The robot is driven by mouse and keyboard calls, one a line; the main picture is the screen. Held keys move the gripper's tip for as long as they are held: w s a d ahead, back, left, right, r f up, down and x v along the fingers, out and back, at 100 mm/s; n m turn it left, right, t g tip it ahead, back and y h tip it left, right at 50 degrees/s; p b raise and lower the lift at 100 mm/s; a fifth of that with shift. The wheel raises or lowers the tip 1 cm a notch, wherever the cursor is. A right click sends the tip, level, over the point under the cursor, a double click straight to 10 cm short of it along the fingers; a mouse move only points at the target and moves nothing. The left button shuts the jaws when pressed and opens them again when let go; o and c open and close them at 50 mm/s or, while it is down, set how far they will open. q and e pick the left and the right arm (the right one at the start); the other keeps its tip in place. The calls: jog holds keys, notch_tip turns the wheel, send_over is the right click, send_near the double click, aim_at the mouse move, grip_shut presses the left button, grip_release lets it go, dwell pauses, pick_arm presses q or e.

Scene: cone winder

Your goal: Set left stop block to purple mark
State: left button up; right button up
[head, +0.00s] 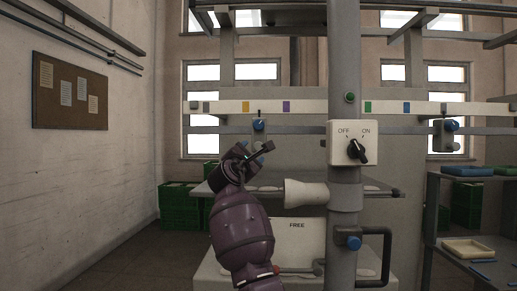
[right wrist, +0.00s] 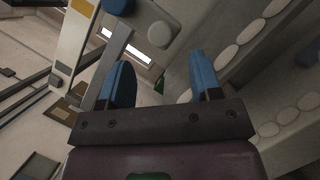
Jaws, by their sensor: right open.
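The left stop block (head: 259,138) sits on the rail under the white scale bar, with a blue knob (head: 259,125) on its front. Its dark pointer stands between the orange mark (head: 246,107) and the purple mark (head: 286,107), left of the purple one. My right gripper (head: 260,152) is just below the knob and overlaps the block's lower part. In the right wrist view its blue fingers (right wrist: 162,82) are apart with nothing held between them. A blue rounded part (right wrist: 117,5) shows beyond the fingertips. My left gripper is not in view.
A grey post (head: 344,80) with an OFF/ON switch box (head: 340,155) stands right of the gripper. The right stop block (head: 443,140) is on the same rail farther right. A white cone (head: 303,194) and a shelf lie below. Green crates (head: 180,203) stand behind left.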

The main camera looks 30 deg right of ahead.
aim_at(258, 147)
jog(key=b+x, duration=0.1)
jog(key=x, duration=0.5)
jog(key=shift+w+d, duration=0.2)
jog(key=shift+w, duration=0.05)
jog(key=shift+b+x, duration=0.3)
jog(key=shift+x, duration=0.5)
jog(key=shift+c, duration=0.3)
grip_shut()
